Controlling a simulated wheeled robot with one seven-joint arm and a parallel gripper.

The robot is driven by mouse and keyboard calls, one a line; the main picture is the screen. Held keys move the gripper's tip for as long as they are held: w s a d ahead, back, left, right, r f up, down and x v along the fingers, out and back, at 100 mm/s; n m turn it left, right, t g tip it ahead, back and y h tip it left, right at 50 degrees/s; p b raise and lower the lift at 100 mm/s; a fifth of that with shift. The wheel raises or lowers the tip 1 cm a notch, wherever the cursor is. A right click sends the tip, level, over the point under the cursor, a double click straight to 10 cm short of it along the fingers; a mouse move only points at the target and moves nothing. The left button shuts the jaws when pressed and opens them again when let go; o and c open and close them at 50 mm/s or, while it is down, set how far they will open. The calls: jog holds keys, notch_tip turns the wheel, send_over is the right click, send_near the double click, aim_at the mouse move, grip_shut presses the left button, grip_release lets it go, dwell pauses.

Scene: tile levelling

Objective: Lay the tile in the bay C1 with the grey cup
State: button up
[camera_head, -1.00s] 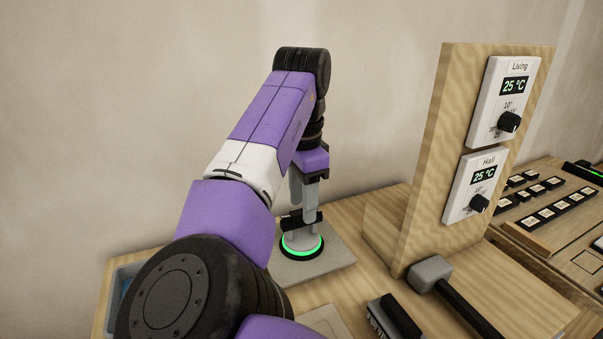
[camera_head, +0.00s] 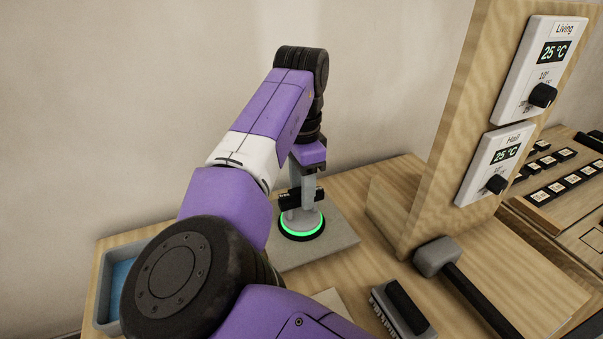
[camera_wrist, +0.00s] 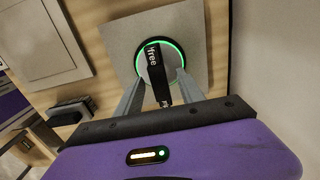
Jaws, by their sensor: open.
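The grey cup (camera_head: 302,223) has a black handle bar and a glowing green ring at its base. It stands on a grey square tile (camera_head: 343,238) at the back of the bench. My gripper (camera_head: 308,199) is open, with its fingers down on either side of the handle. The wrist view shows the handle (camera_wrist: 159,72), marked "free", between the two fingers (camera_wrist: 158,88), and the green ring around the cup (camera_wrist: 178,52). Whether the fingers touch the handle I cannot tell. I see no label reading C1.
A wooden panel with two thermostats (camera_head: 446,130) rises to the right of the tile. A mallet (camera_head: 438,258) and a brush (camera_head: 402,310) lie in front. A grey tray with blue inside (camera_head: 104,292) is at the left. Another flat square (camera_wrist: 40,45) shows in the wrist view.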

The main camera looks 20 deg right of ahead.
jog(key=shift+f, duration=0.45)
jog(key=shift+c, duration=0.3)
grip_shut()
jog(key=shift+r, duration=0.1)
dwell(1.3)
